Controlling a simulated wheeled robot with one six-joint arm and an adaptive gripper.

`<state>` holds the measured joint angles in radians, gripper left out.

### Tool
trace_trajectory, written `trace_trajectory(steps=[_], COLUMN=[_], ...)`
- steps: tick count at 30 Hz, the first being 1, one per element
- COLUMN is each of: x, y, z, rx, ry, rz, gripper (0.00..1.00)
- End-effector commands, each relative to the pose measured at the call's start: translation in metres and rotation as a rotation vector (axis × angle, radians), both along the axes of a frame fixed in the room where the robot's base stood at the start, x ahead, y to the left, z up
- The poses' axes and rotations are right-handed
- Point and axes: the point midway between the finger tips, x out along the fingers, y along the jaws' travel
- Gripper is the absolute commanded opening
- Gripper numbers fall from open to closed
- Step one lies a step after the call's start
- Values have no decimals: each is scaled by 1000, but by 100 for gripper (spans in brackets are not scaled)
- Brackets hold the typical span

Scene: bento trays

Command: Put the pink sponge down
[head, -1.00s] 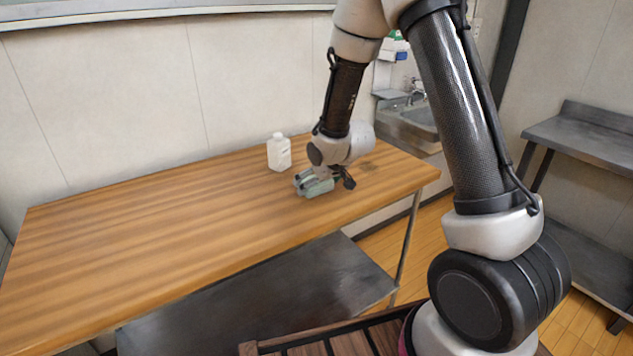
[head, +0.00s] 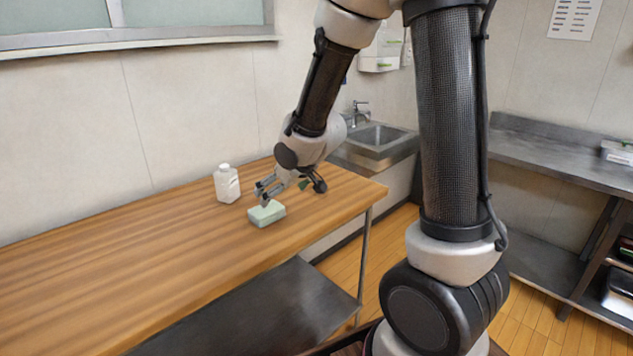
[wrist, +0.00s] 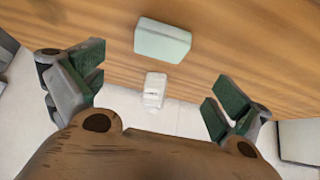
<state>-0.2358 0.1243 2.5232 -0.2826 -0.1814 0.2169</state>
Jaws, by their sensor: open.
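No pink sponge shows. A pale green, block-shaped sponge (head: 267,214) lies flat on the wooden table (head: 150,270), near its front edge toward the right end. It also shows in the wrist view (wrist: 163,42), apart from the fingers. My gripper (head: 264,194) is open and empty, just above and behind the sponge in the head view. In the wrist view my gripper (wrist: 155,78) has its green-padded fingers spread wide, with the sponge beyond the gap between them.
A white bottle (head: 227,184) stands on the table behind and left of the sponge; it also shows in the wrist view (wrist: 154,88). The table's left part is clear. A steel sink (head: 374,140) lies behind the table's right end, and a steel counter (head: 560,160) stands at right.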

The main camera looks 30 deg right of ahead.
Motion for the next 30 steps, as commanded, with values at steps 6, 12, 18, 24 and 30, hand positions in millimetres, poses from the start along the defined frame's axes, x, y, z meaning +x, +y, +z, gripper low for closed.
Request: trace_trajectory(steps=[6, 12, 18, 24, 30], x=[-19, -104, -209, -263, -270], y=[-31, -96, -124, -126, -125], z=[33, 100, 136, 144, 144], rx=[-33, -81, -66, -47, -45], ry=[14, 103, 219, 283, 294], rz=[-64, -212, -298, -315, -316], gripper=[100, 100, 100, 100, 100])
